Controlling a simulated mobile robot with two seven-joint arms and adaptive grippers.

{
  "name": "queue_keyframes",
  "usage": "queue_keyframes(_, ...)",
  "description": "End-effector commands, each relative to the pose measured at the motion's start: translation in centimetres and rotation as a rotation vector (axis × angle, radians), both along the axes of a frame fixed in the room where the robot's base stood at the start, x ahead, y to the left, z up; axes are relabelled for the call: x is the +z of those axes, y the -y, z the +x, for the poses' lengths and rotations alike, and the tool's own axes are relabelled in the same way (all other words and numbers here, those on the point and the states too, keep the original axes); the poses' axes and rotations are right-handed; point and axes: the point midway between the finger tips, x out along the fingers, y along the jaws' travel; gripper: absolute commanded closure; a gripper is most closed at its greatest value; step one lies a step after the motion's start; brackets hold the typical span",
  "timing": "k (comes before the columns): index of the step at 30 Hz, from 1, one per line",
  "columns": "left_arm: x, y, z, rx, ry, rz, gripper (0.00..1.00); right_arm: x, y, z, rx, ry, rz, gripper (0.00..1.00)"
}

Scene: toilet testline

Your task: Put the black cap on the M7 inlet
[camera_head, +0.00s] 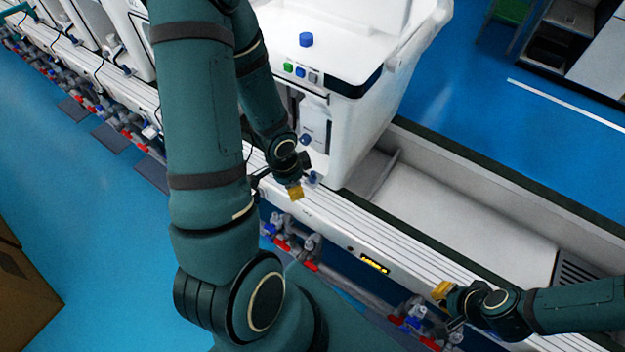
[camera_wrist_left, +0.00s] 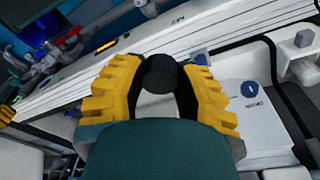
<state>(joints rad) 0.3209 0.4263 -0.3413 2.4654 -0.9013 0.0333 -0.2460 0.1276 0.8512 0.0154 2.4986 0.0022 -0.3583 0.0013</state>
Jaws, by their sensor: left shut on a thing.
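My left gripper (camera_head: 295,190), with yellow fingers, is beside the rail in front of the white toilet unit. In the left wrist view, its two fingers (camera_wrist_left: 160,85) are closed around a round black cap (camera_wrist_left: 160,73). The cap is not clearly visible in the head view. A small "M7" label (camera_wrist_left: 178,20) is on the white rail beyond the fingers. I cannot tell for sure which fitting is the M7 inlet. My right gripper (camera_head: 441,290) hangs near the rail at the lower right; its finger opening is too small to judge.
The toilet unit (camera_head: 325,125) carries a blue knob (camera_head: 306,40) and coloured buttons. The white rail (camera_head: 345,228) runs diagonally, with red and blue valves (camera_head: 284,243) below it. An empty white trough (camera_head: 470,215) lies right of the unit. Blue floor is open at left.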

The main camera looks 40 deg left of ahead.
Motion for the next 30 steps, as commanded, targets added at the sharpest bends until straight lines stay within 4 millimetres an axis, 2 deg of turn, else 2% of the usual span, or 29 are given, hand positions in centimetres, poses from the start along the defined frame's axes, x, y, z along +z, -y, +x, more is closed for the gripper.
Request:
queue_keyframes(1,-1.5,-0.8,-1.6,-0.026,-0.003,-0.004,0.81,-0.9,0.0,0.0,0.001,-0.001,0.0,1.0)
queue_keyframes(6,-3.7,-2.2,-4.9,-0.123,0.012,-0.006,0.81,-1.9,0.0,0.0,0.004,-0.001,0.001,1.0)
queue_keyframes(10,-4.4,-2.6,-6.2,-0.163,0.022,-0.007,0.81,-2.2,0.0,0.0,0.005,0.0,0.001,1.0)
queue_keyframes(13,-4.4,-2.8,-5.9,-0.175,0.025,-0.006,0.81,-2.0,0.0,-0.1,0.005,-0.001,0.001,1.0)
queue_keyframes(17,-4.3,-3.1,-3.6,-0.18,0.027,-0.005,0.81,-1.2,-0.1,-0.2,0.005,-0.004,0.001,1.0)
queue_keyframes(24,-4.2,-3.7,2.3,-0.176,0.028,-0.006,0.81,0.4,-0.1,-0.5,0.007,-0.011,0.002,1.0)
queue_keyframes(30,-4.4,-4.3,7.2,-0.174,0.027,-0.006,0.81,0.9,-0.1,-0.6,0.008,-0.015,0.004,1.0)
